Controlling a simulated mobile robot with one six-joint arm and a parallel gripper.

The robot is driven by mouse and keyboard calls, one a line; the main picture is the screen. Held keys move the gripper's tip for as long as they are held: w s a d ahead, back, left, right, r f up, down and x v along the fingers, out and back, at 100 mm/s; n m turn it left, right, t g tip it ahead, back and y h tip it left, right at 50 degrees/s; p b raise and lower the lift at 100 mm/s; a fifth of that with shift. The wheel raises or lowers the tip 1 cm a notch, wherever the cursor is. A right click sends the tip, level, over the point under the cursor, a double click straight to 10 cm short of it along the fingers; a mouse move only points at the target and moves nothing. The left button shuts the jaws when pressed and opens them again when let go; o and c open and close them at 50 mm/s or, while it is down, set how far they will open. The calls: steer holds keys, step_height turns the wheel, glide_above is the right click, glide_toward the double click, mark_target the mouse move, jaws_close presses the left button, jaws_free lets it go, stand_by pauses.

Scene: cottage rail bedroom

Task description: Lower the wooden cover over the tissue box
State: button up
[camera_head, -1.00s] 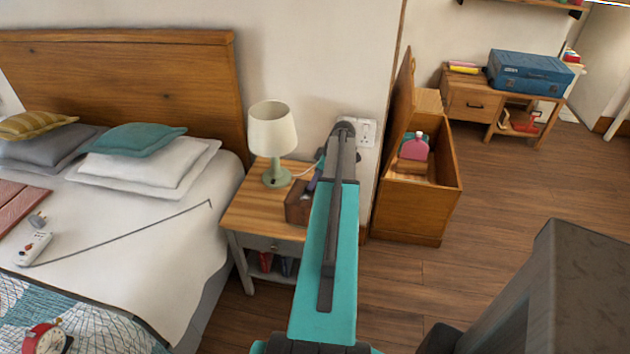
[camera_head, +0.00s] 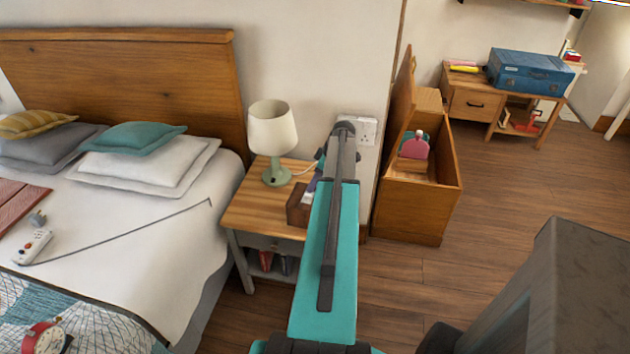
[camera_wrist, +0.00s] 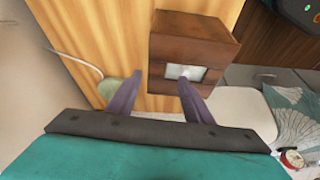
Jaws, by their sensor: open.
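A brown wooden tissue box cover (camera_head: 297,208) stands on the nightstand's right side in the head view, partly hidden behind my arm. In the wrist view the wooden cover (camera_wrist: 192,25) shows at upper centre, with a pale tissue patch (camera_wrist: 178,71) in an opening in its darker face. I cannot tell a separate box from the cover, or how far it is lowered. My gripper (camera_wrist: 161,82) is open with two purple fingers.
A green lamp (camera_head: 273,140) with a cream shade stands left of the cover on the nightstand (camera_head: 245,212). Its cord runs behind toward the wall socket (camera_head: 368,130). The bed (camera_head: 150,235) is to the left. An open wooden chest (camera_head: 408,210) stands to the right.

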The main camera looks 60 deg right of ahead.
steer(key=shift+r, duration=0.1)
steer(key=b+v, duration=0.2)
steer(key=v, duration=1.1)
steer(key=shift+s+r, duration=0.15)
steer(key=shift+r, duration=0.15)
stand_by(1.0)
